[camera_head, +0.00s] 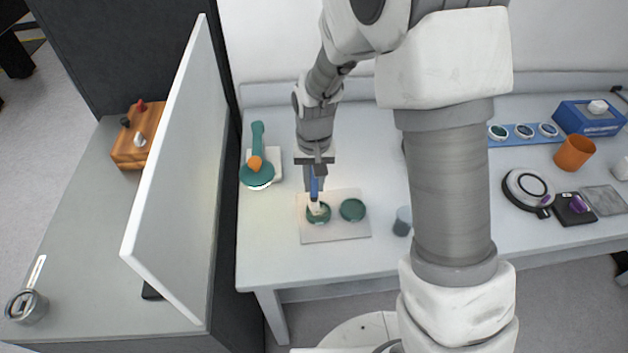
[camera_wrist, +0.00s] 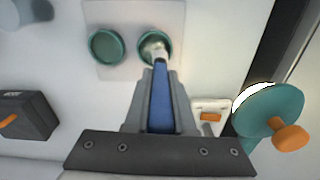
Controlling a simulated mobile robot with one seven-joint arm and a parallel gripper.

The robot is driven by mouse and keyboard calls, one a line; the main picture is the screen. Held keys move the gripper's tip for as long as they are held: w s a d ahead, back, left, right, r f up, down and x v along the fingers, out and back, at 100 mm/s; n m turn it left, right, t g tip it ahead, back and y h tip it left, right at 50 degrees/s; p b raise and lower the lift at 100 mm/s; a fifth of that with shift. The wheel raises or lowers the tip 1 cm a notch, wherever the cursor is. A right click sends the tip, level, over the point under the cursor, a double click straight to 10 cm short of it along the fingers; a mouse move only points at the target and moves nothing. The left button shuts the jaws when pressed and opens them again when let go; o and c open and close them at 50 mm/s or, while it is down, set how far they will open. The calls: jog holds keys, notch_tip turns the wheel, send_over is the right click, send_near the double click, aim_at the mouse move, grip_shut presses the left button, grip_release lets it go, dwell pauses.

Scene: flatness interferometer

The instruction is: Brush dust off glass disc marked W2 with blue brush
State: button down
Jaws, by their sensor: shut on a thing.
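My gripper (camera_head: 314,178) is shut on the blue brush (camera_head: 315,187), whose handle lies between the fingers in the wrist view (camera_wrist: 160,105). The brush's pale bristle end is over a green-rimmed glass disc (camera_head: 319,218); I cannot tell whether it touches. This disc is on the left of a light mat (camera_head: 335,236) in the head view and on the right in the wrist view (camera_wrist: 146,62). A second green-rimmed disc (camera_head: 352,210) lies beside it on the mat. No W2 mark is readable on either disc, and the bristles partly cover the first.
A teal device with an orange knob (camera_head: 256,163) stands left of the mat. A grey cup (camera_head: 402,222) is to its right. Farther right are a blue strip with several discs (camera_head: 512,141), an orange cup (camera_head: 574,153) and a blue box (camera_head: 588,126). A white panel (camera_head: 180,180) rises at the left.

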jog(key=shift+s+d+f, duration=0.1)
jog(key=shift+d, duration=0.05)
jog(key=shift+s+d, duration=0.15)
jog(key=shift+d, duration=0.05)
dwell(0.3)
jog(key=shift+s+d+b, duration=0.35)
jog(key=shift+s+d, duration=0.15)
jog(key=shift+d, duration=0.1)
jog(key=shift+s+d+f, duration=0.1)
jog(key=shift+s+d, duration=0.1)
jog(key=shift+s+d, duration=0.2)
jog(key=shift+d, duration=0.05)
dwell(0.5)
jog(key=shift+r, duration=0.6)
jog(key=shift+w+a, duration=0.1)
